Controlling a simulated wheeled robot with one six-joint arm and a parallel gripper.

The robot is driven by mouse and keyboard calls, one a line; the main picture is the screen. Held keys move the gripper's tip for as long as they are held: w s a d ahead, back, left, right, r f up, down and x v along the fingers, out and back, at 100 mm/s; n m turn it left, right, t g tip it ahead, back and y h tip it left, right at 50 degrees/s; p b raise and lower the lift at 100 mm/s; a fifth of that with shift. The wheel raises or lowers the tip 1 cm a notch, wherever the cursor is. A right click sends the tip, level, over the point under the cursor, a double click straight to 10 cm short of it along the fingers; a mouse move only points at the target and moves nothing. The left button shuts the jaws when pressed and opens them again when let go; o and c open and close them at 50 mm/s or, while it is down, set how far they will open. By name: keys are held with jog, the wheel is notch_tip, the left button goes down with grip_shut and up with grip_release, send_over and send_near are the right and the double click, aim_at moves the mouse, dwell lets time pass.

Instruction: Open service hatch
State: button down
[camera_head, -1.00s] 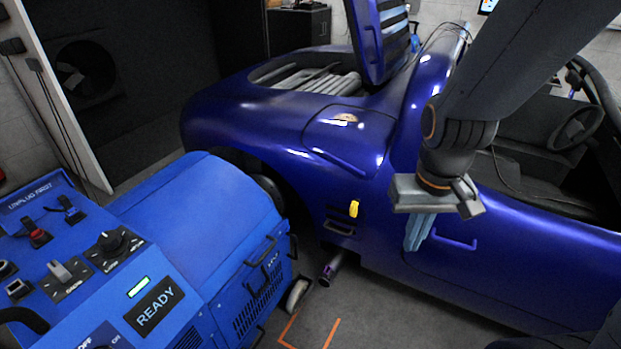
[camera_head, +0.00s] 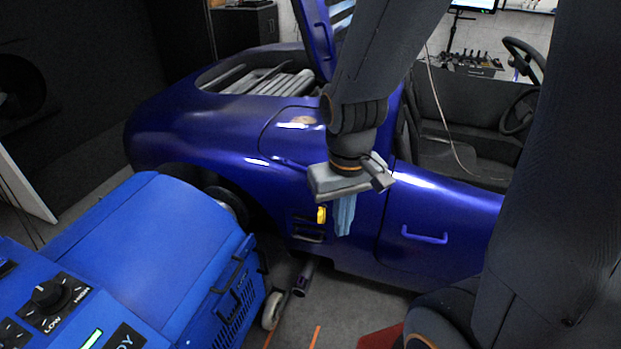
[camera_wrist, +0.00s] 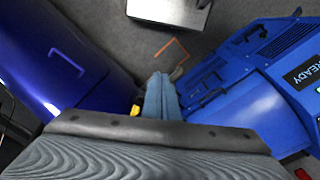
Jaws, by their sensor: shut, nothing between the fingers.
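A panel outlined by a seam on the blue car's front fender, which looks like the service hatch (camera_head: 283,142), lies flush and shut in the head view. A blue bar handle (camera_head: 289,163) runs along its lower edge. My gripper (camera_head: 343,230) is shut and empty, with its light blue fingers pointing down. In the picture it is right of and below the hatch handle, in front of the car's side. Its fingers also show in the wrist view (camera_wrist: 160,84). I cannot tell the gap to the car. The hatch is not clearly visible in the wrist view.
A yellow piece (camera_head: 321,215) sits at a side vent just left of my fingers. The car door has a blue handle (camera_head: 424,237). A blue dynamometer cabinet (camera_head: 165,255) stands at the left. The raised hood (camera_head: 318,38) is behind. Grey floor shows between cabinet and car.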

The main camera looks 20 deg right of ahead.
jog(key=s+d+f+n+g+h+b, duration=0.1)
jog(key=d+f+n+g+h+b, duration=0.35)
jog(key=f, duration=0.45)
jog(key=w+d+f+n+t+h+b, duration=0.3)
jog(key=w+f+n+h+b, duration=0.25)
jog(key=w+n+b, duration=0.2)
jog(key=w+a+f+n+t+h+b, duration=0.1)
jog(key=w+a+f+n+t+b, duration=0.3)
jog(key=w+a+n+t, duration=0.55)
jog(key=w+a+f+n+t+b, duration=0.35)
jog(key=w+a+t+b, duration=0.2)
jog(key=w, duration=0.65)
jog(key=shift+w+d+r+p, duration=0.1)
jog(key=shift+w+d+r, duration=0.75)
jog(key=shift+w+d, duration=0.4)
jog(key=shift+w+d+r+p, duration=0.1)
jog(key=shift+w+d+r, duration=0.9)
jog(key=shift+d, duration=0.4)
jog(key=shift+w+d+r+p, duration=0.1)
jog(key=shift+w+d+r, duration=0.65)
jog(key=shift+w+d, duration=0.55)
jog(key=shift+r, duration=0.1)
